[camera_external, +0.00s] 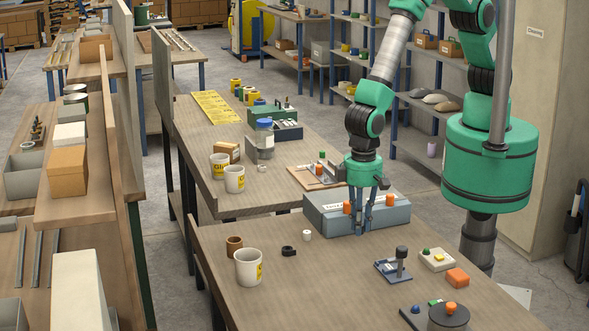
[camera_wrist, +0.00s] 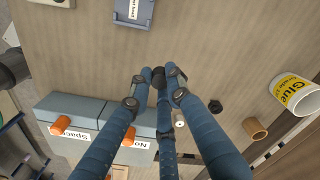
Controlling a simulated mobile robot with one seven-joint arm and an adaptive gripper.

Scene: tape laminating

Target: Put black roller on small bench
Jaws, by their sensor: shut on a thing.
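My gripper (camera_external: 362,231) points down over the near wooden table, in front of a grey-blue drawer box (camera_external: 325,219). In the wrist view, the blue fingers (camera_wrist: 160,78) are closed around a dark, short cylinder (camera_wrist: 158,77), which looks like the black roller. The fingers hide it in the external view. Another small black piece (camera_external: 289,251) lies on the table left of my gripper; it also shows in the wrist view (camera_wrist: 215,106). I cannot tell which surface is the small bench; a wooden workbench (camera_external: 285,180) stands behind the near table (camera_external: 330,290).
A white roller (camera_external: 307,235), a brown ring (camera_external: 234,246) and a glue cup (camera_external: 248,268) stand left of my gripper. The table's front middle is clear.

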